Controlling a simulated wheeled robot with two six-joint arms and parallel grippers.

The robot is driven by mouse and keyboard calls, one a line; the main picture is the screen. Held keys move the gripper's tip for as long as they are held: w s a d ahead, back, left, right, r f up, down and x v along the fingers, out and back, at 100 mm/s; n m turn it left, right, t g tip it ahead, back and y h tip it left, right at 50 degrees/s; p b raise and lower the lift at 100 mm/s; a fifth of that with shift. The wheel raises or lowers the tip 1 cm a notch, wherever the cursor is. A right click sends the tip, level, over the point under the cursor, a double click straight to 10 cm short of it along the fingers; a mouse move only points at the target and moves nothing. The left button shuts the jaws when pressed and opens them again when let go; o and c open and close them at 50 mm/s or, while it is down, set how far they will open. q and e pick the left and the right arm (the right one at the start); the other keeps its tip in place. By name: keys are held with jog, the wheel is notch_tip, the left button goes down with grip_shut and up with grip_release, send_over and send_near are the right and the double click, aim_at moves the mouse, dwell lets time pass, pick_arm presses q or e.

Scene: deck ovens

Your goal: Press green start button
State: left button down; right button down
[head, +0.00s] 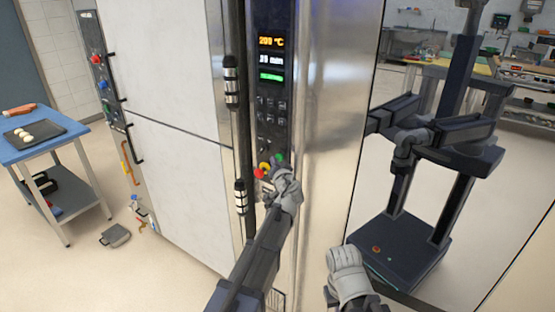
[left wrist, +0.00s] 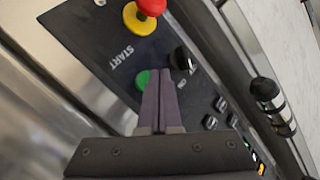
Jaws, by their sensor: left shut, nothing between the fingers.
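The green start button (head: 280,157) sits on the dark control panel (head: 273,120), low down and right of a red button. In the left wrist view the green button (left wrist: 142,78) shows beside the word START, its edge partly covered by my fingers. My left gripper (head: 283,175) is shut and empty, just below the button in the head view. In the left wrist view its fingertips (left wrist: 161,72) lie over the panel between the green button and a black knob (left wrist: 182,59). I cannot tell whether they touch. My right gripper (head: 345,262) is low, away from the panel; its fingers are not clear.
A red mushroom button on a yellow base (left wrist: 140,18) is close to the green one. A black vertical handle bar (head: 240,130) runs left of the panel. A shiny steel door (head: 335,110) stands at right. A blue table (head: 75,140) with a tray is far left.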

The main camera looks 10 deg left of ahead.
pick_arm(q)
jog(key=shift+w+d+r, duration=0.1)
jog(key=shift+w+d, duration=0.15)
jog(key=shift+w, duration=0.2)
jog(key=shift+w+d+r, duration=0.1)
jog(key=shift+w+d, duration=0.15)
jog(key=shift+w, duration=0.2)
dwell(0.6)
jog(key=shift+s, duration=0.1)
jog(key=shift+s+d+f, duration=0.15)
jog(key=shift+s, duration=0.15)
jog(key=shift+s+f+h, duration=0.2)
jog(key=shift+f+h, duration=0.05)
jog(key=shift+h, duration=0.05)
jog(key=shift+s, duration=0.15)
jog(key=s, duration=0.2)
jog(key=s+a, duration=0.1)
jog(key=s, duration=0.1)
jog(key=shift+s+a, duration=0.2)
jog(key=shift+s, duration=0.15)
jog(key=shift+a, duration=0.1)
